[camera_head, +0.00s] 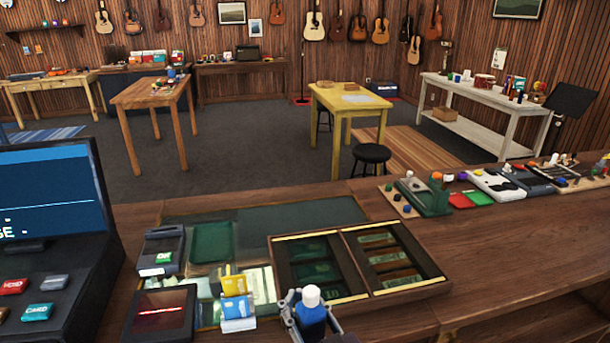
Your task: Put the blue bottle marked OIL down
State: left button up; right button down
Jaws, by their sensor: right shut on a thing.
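A blue bottle with a white cap (312,315) stands upright at the bottom middle of the head view. My right gripper (308,322) has its grey fingers on either side of the bottle and is shut on it. No marking on the bottle can be read. The bottle's base is hidden, so I cannot tell whether it touches the counter. The wooden counter (490,240) spreads around and behind it. My left gripper is not in view.
A cash tray (430,291) with notes lies just behind and right of the bottle. Left of it are a yellow and blue card holder (236,308), a dark screen device (160,315) and a card reader (164,255). The right of the counter's front is clear.

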jog(key=s+d+m+t+h, duration=0.1)
jog(key=s+d+m+h, duration=0.25)
jog(key=d, duration=0.65)
jog(key=s+d+m+t+h, duration=0.15)
jog(key=d+h, duration=0.25)
jog(key=d, duration=0.7)
jog(key=s+f, duration=0.2)
jog(key=s, duration=0.6)
jog(key=shift+s+g, duration=0.3)
jog(key=shift+g, duration=0.05)
jog(key=shift+d+f, duration=0.1)
jog(key=n+g+y, duration=0.5)
jog(key=n+y, duration=0.4)
jog(key=y, duration=0.3)
send_near(325, 317)
jog(key=w+a+f, duration=0.2)
jog(key=w, duration=0.3)
jog(key=a+n+g+y, duration=0.1)
jog(key=w+a+r+n+g+y, duration=0.1)
jog(key=a, duration=0.1)
jog(key=w+a+n+g+y, duration=0.1)
jog(key=a+g, duration=0.1)
jog(key=shift+w+r+y, duration=0.25)
jog(key=shift+r, duration=0.1)
jog(key=shift+w+a+g, duration=0.15)
jog(key=shift+a+g, duration=0.05)
jog(key=shift+g, duration=0.2)
